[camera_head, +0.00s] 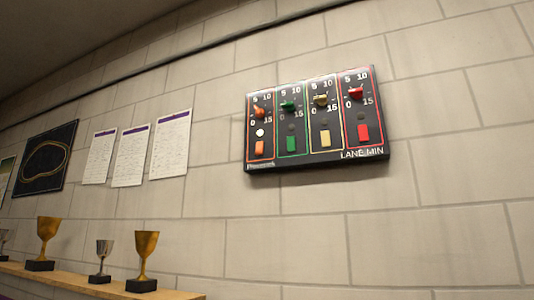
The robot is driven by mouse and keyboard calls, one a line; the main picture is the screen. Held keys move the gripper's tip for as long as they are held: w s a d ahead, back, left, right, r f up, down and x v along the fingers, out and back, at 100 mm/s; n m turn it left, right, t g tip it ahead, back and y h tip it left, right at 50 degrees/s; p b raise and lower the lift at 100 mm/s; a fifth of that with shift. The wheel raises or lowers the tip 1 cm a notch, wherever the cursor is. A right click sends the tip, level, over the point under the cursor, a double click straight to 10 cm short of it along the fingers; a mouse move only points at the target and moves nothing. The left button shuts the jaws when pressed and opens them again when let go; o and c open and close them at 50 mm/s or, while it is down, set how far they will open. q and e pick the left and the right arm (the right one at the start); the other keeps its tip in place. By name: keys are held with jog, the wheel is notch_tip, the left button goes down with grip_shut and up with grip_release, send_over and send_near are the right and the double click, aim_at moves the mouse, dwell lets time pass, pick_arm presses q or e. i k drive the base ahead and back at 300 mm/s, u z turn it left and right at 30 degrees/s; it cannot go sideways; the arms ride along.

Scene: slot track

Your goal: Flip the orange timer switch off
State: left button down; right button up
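The timer panel (318,164) is a black box on the block wall, right of centre, marked "LANE MIN". It has orange, green, yellow and red columns, each with a knob and a dial marked 0, 5, 10 and 15. The orange knob (260,112) is in the leftmost column, its pointer appearing to tilt up and left. Below it a round lamp (260,133) looks white and lit, while the lamps of the other columns look dark. An orange rectangle (259,149) sits under the lamp. Neither gripper is in view.
The green knob (289,105), yellow knob (321,100) and red knob (356,93) sit close beside the orange one. A shelf (180,295) with several trophies runs along the lower left. Paper sheets (131,155) and a dark framed picture (44,158) hang flat on the wall.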

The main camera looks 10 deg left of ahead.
aim_at(259, 145)
jog(key=z, duration=2.4)
jog(key=k, duration=0.65)
jog(key=u, duration=1.55)
